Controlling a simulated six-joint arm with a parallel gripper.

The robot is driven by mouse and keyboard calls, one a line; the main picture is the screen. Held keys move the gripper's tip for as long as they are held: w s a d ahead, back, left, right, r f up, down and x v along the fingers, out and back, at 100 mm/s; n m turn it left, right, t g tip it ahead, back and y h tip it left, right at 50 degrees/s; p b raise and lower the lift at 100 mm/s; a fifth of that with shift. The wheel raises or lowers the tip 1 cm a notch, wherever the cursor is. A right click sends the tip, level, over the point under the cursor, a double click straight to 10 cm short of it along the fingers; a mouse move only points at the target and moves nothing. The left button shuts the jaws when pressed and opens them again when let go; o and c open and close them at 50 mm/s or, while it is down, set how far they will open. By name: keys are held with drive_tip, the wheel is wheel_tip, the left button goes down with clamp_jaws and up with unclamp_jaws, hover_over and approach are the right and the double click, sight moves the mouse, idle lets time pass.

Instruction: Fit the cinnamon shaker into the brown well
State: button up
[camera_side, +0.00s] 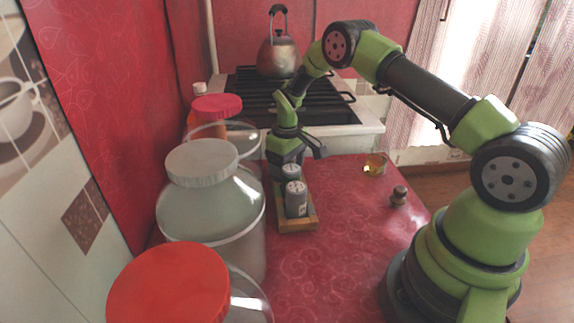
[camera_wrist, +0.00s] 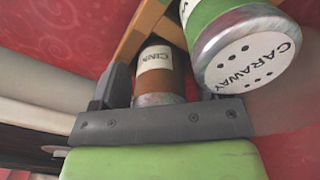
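The cinnamon shaker (camera_wrist: 160,75), brown with a white label reading "CINN", sits between the fingers of my gripper (camera_wrist: 160,92) in the wrist view. The gripper appears shut on it; the right finger is partly hidden. In the side view my gripper (camera_side: 287,156) points down at the far end of the wooden rack (camera_side: 298,226). I cannot make out the cinnamon shaker there. The caraway shaker (camera_wrist: 245,50), green with a metal cap, stands close on the right in the wrist view. The brown well is hidden, and I cannot tell how deep the cinnamon shaker sits.
Two grey-topped shakers (camera_side: 296,199) (camera_side: 291,172) stand in the rack. Large lidded jars (camera_side: 210,210) line the left side. A small amber jar (camera_side: 375,164) and a small brown item (camera_side: 399,196) stand right. A stove with a kettle (camera_side: 279,55) is behind. The red counter's front is clear.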

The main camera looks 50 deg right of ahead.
wheel_tip(320, 180, up, 12)
drive_tip(key=s+a+r+m+t, duration=0.1)
drive_tip(key=s+a+r+t, duration=0.1)
drive_tip(key=s+a+r, duration=0.35)
drive_tip(key=s+a+r+m+t, duration=0.1)
drive_tip(key=s+a+r, duration=0.1)
drive_tip(key=r, duration=0.7)
drive_tip(key=s+a+r+m+t+y, duration=0.1)
drive_tip(key=s+a+t, duration=0.1)
drive_tip(key=s, duration=0.6)
drive_tip(key=s+a+r+m+t+y, duration=0.1)
drive_tip(key=s+a, duration=0.3)
drive_tip(key=s, duration=0.5)
drive_tip(key=shift+r+t, duration=0.2)
drive_tip(key=shift+t, duration=0.4)
